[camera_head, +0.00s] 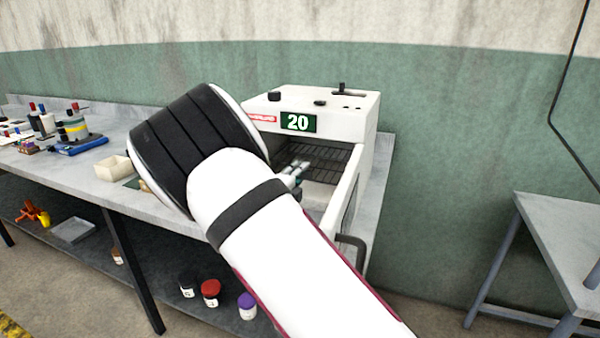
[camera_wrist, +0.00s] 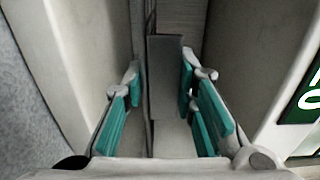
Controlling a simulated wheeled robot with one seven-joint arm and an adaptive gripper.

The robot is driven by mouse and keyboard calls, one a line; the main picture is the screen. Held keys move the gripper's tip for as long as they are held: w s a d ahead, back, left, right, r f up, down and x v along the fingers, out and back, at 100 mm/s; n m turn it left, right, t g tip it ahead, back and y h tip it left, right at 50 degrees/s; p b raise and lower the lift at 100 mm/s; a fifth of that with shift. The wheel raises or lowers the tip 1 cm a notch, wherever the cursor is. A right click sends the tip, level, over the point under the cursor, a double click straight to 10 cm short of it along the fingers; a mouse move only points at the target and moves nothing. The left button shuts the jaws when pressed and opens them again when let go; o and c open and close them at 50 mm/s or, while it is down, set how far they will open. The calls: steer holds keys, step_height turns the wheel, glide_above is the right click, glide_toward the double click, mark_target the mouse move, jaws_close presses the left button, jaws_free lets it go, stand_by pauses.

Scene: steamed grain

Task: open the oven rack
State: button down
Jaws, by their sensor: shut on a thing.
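The white oven (camera_head: 368,112) stands on the bench with its front open. The dark wire rack (camera_head: 328,163) shows inside its cavity. My gripper (camera_head: 293,172) is at the oven opening in the head view, largely hidden by my arm. In the wrist view my gripper (camera_wrist: 160,75), with teal pads, is shut on a thin grey strip that looks like the front edge of the rack (camera_wrist: 166,85). The exact contact is hard to make out. The oven door (camera_head: 345,205) with its dark handle (camera_head: 354,246) shows on the right.
Oven walls stand close on both sides of my gripper in the wrist view. The bench (camera_head: 60,168) on the left holds bottles, a blue tool (camera_head: 82,146) and a beige box (camera_head: 114,167). Jars (camera_head: 210,292) stand on the shelf below. Another table (camera_head: 560,230) is at the right.

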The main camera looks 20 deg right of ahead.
steer(key=p+v, duration=0.3)
steer(key=v, duration=1.3)
steer(key=shift+r, duration=0.4)
steer(key=shift+w, duration=0.15)
steer(key=c, duration=1.5)
jaws_free()
steer(key=shift+o, duration=0.5)
steer(key=shift+f, duration=0.1)
steer(key=shift+a, duration=0.1)
steer(key=v, duration=1.2)
